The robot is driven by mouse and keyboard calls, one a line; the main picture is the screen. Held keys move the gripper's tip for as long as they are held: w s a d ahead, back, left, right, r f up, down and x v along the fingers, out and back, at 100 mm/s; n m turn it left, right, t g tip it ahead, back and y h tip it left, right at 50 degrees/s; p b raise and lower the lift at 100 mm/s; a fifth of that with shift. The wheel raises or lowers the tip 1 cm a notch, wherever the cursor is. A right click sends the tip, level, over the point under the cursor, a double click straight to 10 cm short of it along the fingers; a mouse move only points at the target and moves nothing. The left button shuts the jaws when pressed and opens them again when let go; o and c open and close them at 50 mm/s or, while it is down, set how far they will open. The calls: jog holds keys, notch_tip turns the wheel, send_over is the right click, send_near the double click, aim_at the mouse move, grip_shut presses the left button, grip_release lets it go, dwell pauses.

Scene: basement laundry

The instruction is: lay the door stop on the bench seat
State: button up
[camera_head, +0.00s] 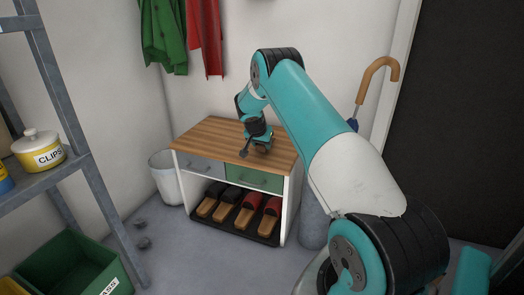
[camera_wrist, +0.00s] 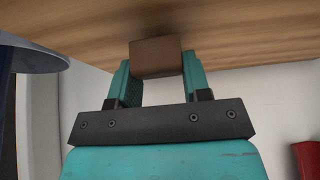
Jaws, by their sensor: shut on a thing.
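The door stop, a brown block (camera_wrist: 156,57), is held between the two teal fingers of my gripper (camera_wrist: 160,75) in the wrist view. Behind it is the striped wooden bench seat (camera_wrist: 255,30). In the head view the bench seat (camera_head: 207,133) tops a white bench by the wall, and my gripper (camera_head: 259,145) is low over its right half. The door stop cannot be made out clearly there. I cannot tell whether it touches the wood.
Under the seat are a grey drawer (camera_head: 202,166), a green drawer (camera_head: 254,180) and several slippers (camera_head: 240,213) on a dark tray. A white bin (camera_head: 166,180) stands left of the bench. An umbrella handle (camera_head: 378,68) rises at right. A metal shelf (camera_head: 75,165) stands at left.

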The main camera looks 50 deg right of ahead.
notch_tip(320, 180, down, 2)
jog(key=shift+f, duration=0.1)
jog(key=o, duration=1.2)
